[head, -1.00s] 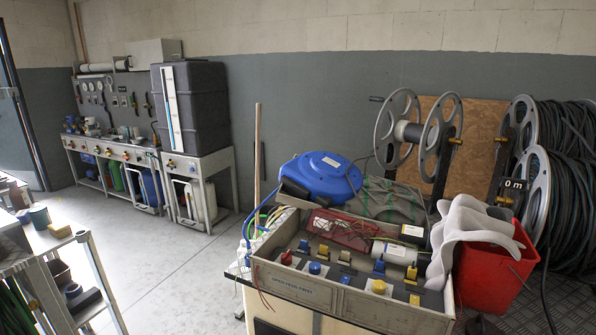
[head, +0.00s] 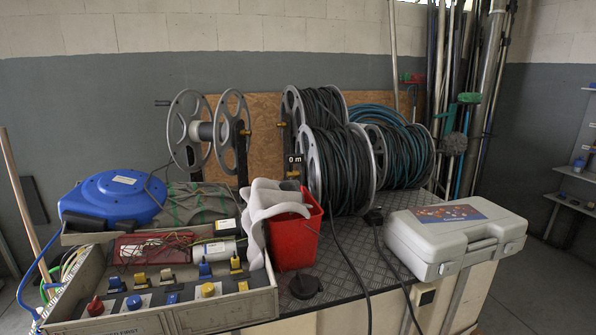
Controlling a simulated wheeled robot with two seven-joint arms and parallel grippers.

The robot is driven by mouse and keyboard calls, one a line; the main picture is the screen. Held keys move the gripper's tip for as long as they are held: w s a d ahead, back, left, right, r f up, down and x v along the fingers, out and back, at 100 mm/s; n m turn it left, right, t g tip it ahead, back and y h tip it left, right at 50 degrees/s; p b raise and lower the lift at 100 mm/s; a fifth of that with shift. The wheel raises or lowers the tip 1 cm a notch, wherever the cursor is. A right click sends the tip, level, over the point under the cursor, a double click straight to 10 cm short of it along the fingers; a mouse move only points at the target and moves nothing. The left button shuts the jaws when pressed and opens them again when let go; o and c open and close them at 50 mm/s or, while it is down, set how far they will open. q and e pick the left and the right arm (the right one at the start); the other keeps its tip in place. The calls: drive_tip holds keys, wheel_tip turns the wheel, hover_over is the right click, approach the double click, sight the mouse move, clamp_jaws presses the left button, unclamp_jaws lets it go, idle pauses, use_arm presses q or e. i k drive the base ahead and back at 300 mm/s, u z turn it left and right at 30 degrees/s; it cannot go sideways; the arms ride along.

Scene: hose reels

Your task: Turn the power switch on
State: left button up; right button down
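I cannot tell which of these is the power switch, and labels are too small to read. Neither of my grippers shows in this view.
A grey case (head: 455,237) lies at the bench's right. Hose reels (head: 340,165) and a blue reel (head: 112,197) stand behind. The checkered bench top (head: 345,250) is partly clear.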

sight(96, 308)
drive_tip(key=z, duration=1.05)
drive_tip(key=k, duration=0.75)
drive_tip(key=u, duration=1)
